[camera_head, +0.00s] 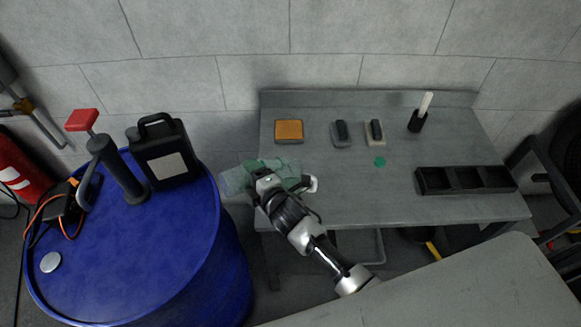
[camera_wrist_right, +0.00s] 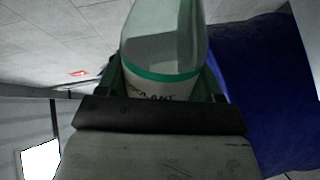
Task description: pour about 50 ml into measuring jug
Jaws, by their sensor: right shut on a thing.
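My right gripper (camera_head: 272,180) is shut on a translucent bottle with a green band and a white label, over the left end of the grey bench. In the head view the bottle (camera_head: 238,178) looks tilted, with its pale end pointing left toward the blue drum. In the right wrist view the bottle (camera_wrist_right: 163,85) fills the space between the fingers; part of its label reads "OLANT". My gripper hides part of it. I cannot make out a separate measuring jug, nor see liquid flowing. My left gripper is not in view.
The blue drum (camera_head: 150,250) carries a black jug (camera_head: 163,150) and a red-handled pump (camera_head: 115,165). The grey bench (camera_head: 350,205) holds an orange sponge (camera_head: 289,130), two dark-topped blocks, a green disc (camera_head: 380,161), a black cup (camera_head: 417,121) and a black divided tray (camera_head: 465,180).

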